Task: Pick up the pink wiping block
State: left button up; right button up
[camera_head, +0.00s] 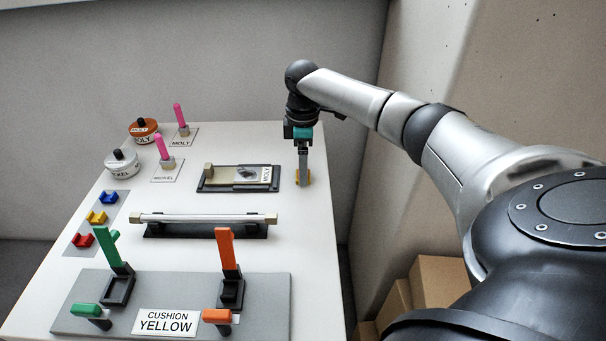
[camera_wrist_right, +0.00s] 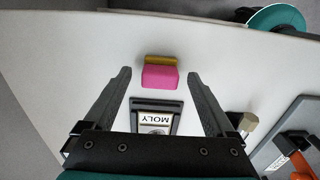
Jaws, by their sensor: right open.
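The pink wiping block (camera_wrist_right: 160,79) lies on the white table in the right wrist view, with a yellow strip (camera_wrist_right: 161,59) along its far side. In the head view only a small yellow part (camera_head: 308,180) shows at my gripper; the pink is hidden. My right gripper (camera_head: 302,177) points down over the table's right side. It is open, and in the wrist view its fingertips lie either side of the block with a gap on each side. I cannot tell how far above the table the tips are. My left gripper is not in view.
A dark tray with a MOLY plate (camera_head: 256,175) lies just left of my right gripper. A long bar on a dark rest (camera_head: 200,219) lies nearer. Pink-handled tools (camera_head: 180,117) and round pots (camera_head: 122,163) stand at the left. The table's right edge is close.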

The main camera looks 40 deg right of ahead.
jog(key=shift+f, duration=0.6)
grip_shut()
dwell(0.3)
jog(key=shift+r, duration=0.15)
notch_tip(320, 180, up, 20)
jog(key=p, duration=0.4)
jog(key=shift+p, duration=0.3)
